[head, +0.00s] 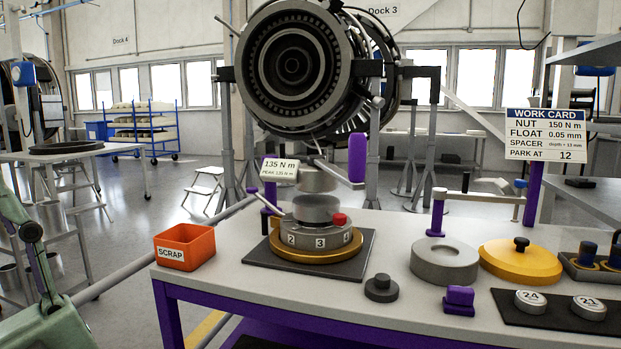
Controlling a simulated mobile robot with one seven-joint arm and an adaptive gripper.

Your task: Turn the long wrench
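The long wrench (335,172) is a grey bar with an upright purple handle (357,158) at its right end. Its other end meets a grey cylindrical head (317,181) above the round fixture (315,240). A small display (279,168) beside it reads 135 N m, peak 135 N m. The fixture has a numbered grey ring showing 2 and 3, a red knob (339,219) and a gold base ring on a dark mat. The work card (545,134) reads nut 150 N m, float 0.05 mm, park at 12. My gripper is not in view.
An orange scrap bin (184,247) stands at the bench's left edge. To the right are a grey ring (444,261), a yellow lid (520,262), a purple post (437,217) with a crossbar, and discs marked 24 and 21. A dark knobbed weight (381,288) sits in front.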

